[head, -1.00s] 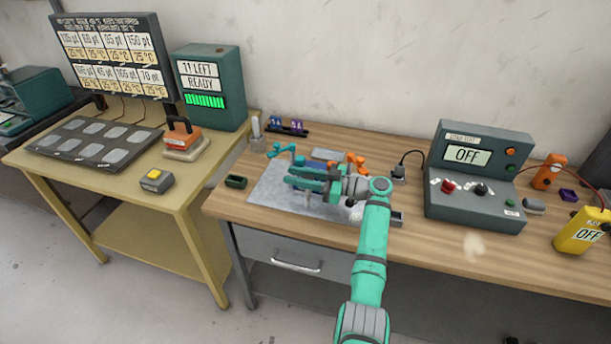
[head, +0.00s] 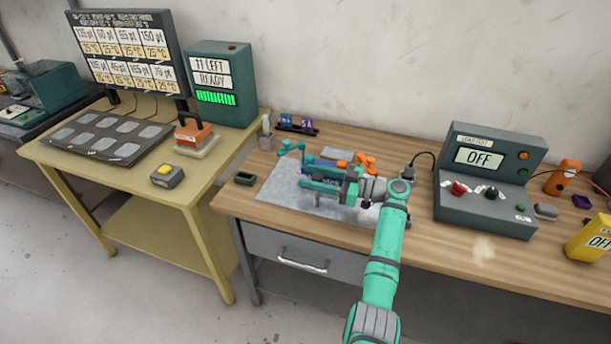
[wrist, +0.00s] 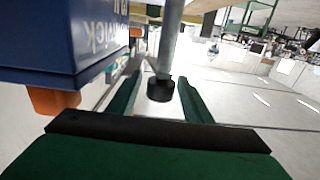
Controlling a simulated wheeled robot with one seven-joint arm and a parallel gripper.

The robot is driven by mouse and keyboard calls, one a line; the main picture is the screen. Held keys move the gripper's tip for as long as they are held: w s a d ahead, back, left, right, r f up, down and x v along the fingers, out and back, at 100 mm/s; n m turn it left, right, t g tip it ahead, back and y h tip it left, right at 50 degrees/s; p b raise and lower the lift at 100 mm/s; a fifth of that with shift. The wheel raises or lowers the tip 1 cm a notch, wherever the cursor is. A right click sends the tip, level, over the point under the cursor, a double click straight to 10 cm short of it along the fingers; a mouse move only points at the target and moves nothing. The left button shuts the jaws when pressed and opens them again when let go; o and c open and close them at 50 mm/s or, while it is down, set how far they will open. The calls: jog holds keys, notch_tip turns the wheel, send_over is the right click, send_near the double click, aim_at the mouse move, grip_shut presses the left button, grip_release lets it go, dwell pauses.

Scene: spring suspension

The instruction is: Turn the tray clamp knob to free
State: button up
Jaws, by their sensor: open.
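My gripper (head: 304,176) is open over the grey metal plate (head: 285,188) on the wooden bench, its green fingers pointing left. In the wrist view, a dark round knob (wrist: 160,89) on the end of a grey rod (wrist: 170,40) shows between the spread fingers (wrist: 159,80), with gaps on both sides. I cannot tell whether this is the tray clamp knob. A blue block (wrist: 60,35) with mirrored lettering fills the upper left, close to the left finger. In the head view, my gripper and arm partly hide the blue and orange fixture (head: 330,163).
A teal crank (head: 290,148) stands behind and left of my gripper. An orange part (head: 369,163) is behind my wrist. A grey load test box (head: 487,185) reading OFF stands to the right. The bench's front strip is clear.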

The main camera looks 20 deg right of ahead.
jog(key=v, duration=0.8)
jog(key=shift+d, duration=0.15)
jog(key=shift+f, duration=0.1)
